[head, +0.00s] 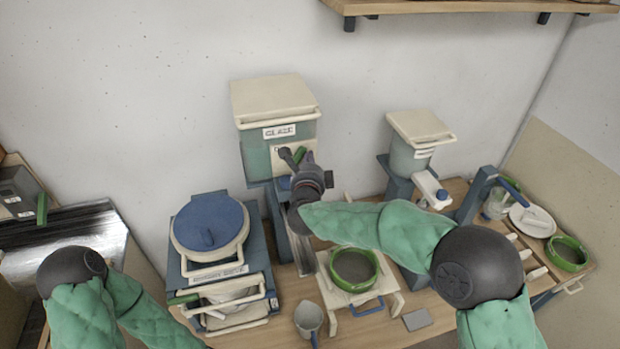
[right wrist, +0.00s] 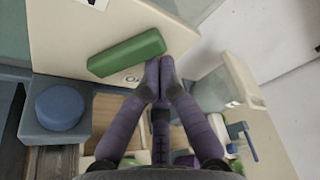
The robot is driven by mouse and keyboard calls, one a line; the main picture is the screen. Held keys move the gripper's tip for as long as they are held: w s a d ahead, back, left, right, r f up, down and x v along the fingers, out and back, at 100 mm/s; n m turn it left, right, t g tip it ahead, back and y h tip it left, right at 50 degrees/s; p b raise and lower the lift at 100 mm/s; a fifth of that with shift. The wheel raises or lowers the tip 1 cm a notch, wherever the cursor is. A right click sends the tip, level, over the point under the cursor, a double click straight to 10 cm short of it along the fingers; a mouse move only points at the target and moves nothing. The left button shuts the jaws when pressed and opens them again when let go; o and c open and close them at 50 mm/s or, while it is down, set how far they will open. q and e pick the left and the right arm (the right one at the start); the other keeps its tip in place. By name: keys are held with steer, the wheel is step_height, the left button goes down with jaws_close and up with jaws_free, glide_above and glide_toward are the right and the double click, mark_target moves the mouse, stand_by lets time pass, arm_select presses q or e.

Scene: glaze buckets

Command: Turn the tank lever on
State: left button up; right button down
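The glaze tank (head: 277,148) stands against the wall with a cream lid and a GLAZE label. Its green lever (head: 300,154) is on a pale front plate, partly behind my right gripper (head: 292,160). In the right wrist view, the lever (right wrist: 127,53) lies slightly tilted across the plate, its right end rising. The fingertips of my right gripper (right wrist: 160,68) are together, with nothing seen between them. They are just below the lever's right end; I cannot tell if they touch it. My left arm shows at lower left, its gripper outside the picture.
A blue-lidded bucket (head: 208,232) stands left of the tank. A green-rimmed sieve (head: 354,268) sits on a cream stand below my right arm. A smaller tank (head: 410,158) is at right. A blue knob (right wrist: 60,107) is below the plate.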

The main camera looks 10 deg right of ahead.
arm_select(q)
step_height(320, 180, down, 3)
steer(key=shift+r+b, duration=0.1)
steer(key=shift+b, duration=1.1)
arm_select(e)
steer(key=n, duration=0.1)
steer(key=a+r+n+t, duration=0.1)
steer(key=n, duration=0.1)
steer(key=shift+a+h, duration=0.1)
steer(key=shift+h, duration=0.2)
arm_select(q)
steer(key=shift+f+b, duration=0.35)
arm_select(e)
steer(key=shift+a+r, duration=0.15)
arm_select(q)
steer(key=shift+f, duration=0.15)
arm_select(e)
steer(key=shift+a+r, duration=0.1)
arm_select(q)
steer(key=shift+f, duration=0.1)
